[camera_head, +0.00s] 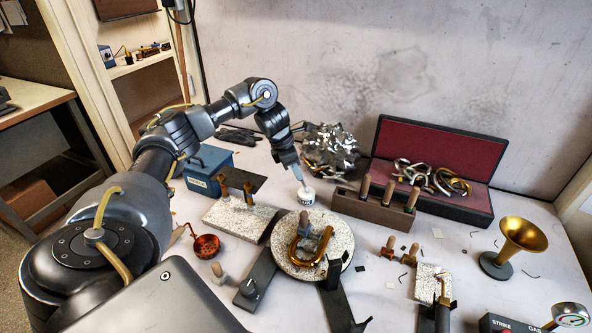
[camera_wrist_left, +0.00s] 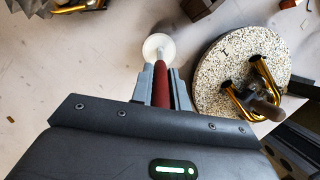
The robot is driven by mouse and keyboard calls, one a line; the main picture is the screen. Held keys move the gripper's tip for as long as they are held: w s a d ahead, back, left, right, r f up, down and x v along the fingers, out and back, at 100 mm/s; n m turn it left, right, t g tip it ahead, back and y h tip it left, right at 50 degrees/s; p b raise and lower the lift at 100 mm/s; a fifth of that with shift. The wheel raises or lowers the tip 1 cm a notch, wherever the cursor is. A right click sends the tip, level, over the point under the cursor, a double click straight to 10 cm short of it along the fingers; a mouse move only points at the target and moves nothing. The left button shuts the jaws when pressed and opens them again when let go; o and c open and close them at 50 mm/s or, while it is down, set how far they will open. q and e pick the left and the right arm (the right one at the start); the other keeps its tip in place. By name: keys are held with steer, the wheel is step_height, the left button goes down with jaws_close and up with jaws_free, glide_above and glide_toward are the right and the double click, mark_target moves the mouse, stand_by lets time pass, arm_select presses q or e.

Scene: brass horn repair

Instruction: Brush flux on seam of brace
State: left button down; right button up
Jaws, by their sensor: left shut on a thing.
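My left gripper (camera_head: 297,172) points down over a small white jar (camera_head: 306,197) behind the round speckled plate (camera_head: 285,262). In the left wrist view, the gripper (camera_wrist_left: 163,88) is shut on a dark red brush handle (camera_wrist_left: 162,84). The handle's far end reaches the white jar (camera_wrist_left: 158,42); the bristles cannot be made out. A U-shaped brass tube (camera_head: 296,250) lies on the plate with a brown piece by it; it also shows in the left wrist view (camera_wrist_left: 236,105). The brace seam is too small to tell. My right gripper is not in view.
A wooden rack (camera_head: 345,205) with several handled tools stands right of the jar. Behind it is an open red-lined case (camera_head: 440,148) with brass parts. A crumpled silver heap (camera_head: 330,148) is behind the jar. A blue box (camera_head: 208,168) and speckled slab (camera_head: 232,222) are left.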

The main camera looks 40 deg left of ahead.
arm_select(q)
step_height(320, 180, up, 7)
steer(key=p, duration=0.6)
stand_by(0.4)
stand_by(0.7)
